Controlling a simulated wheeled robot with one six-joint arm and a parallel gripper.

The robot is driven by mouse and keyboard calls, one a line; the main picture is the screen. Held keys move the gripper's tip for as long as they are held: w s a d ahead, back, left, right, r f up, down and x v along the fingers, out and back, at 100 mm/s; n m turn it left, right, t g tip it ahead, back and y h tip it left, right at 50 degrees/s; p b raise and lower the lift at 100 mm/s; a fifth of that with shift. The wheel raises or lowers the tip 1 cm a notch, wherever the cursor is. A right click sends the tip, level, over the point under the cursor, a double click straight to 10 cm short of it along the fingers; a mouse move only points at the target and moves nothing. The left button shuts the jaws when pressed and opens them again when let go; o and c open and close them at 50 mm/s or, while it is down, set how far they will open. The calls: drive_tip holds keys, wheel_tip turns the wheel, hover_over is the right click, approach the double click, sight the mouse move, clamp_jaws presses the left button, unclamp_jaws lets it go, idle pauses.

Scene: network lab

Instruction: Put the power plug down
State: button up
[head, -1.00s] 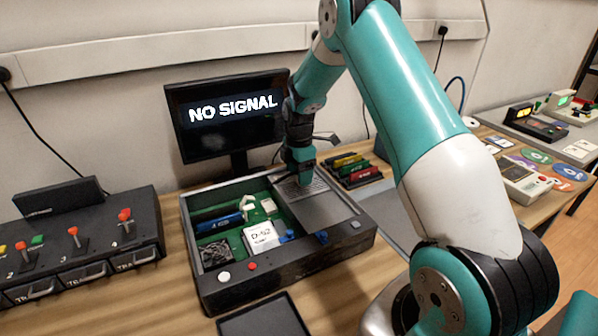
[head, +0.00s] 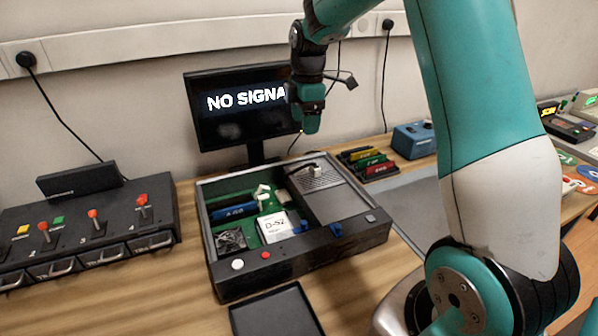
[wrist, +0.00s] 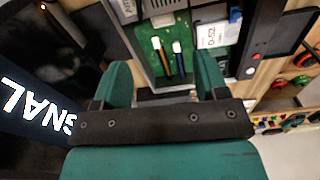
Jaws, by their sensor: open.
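My gripper (head: 311,122) hangs in the air in front of the right edge of the monitor, above the back of the open case (head: 240,281). It is empty, and its two green fingers stand apart in the wrist view (wrist: 163,80). A small pale plug-like piece with a dark cord, which looks like the power plug (head: 306,170), lies at the back of the grey vented panel (head: 335,195) inside the case, below and apart from my gripper. I cannot pick the plug out for certain in the wrist view.
The monitor (head: 215,125) reading "NO SIGNAL" stands close behind. A white D-52 box (head: 275,227) and a blue module (head: 236,210) sit in the case. A lever box (head: 85,235) is left, a dark tray (head: 275,312) in front, coloured modules (head: 368,163) right.

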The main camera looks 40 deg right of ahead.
drive_tip(key=s+a+r+m+y, duration=0.1)
drive_tip(key=s+a+r+m, duration=0.15)
drive_tip(key=s+a, duration=0.55)
drive_tip(key=s+a+r+m+y, duration=0.1)
drive_tip(key=s+a+r, duration=0.2)
drive_tip(key=s+a, duration=0.5)
drive_tip(key=s+a+m+y, duration=0.1)
drive_tip(key=s+a+m, duration=0.1)
drive_tip(key=s+a, duration=0.2)
drive_tip(key=s+a+m, duration=0.2)
drive_tip(key=s+a, duration=0.2)
drive_tip(key=s, duration=0.5)
drive_tip(key=shift+s+a+r+y+p, duration=0.2)
drive_tip(key=shift+a+r+y+p, duration=0.1)
drive_tip(key=shift+y+p, duration=0.1)
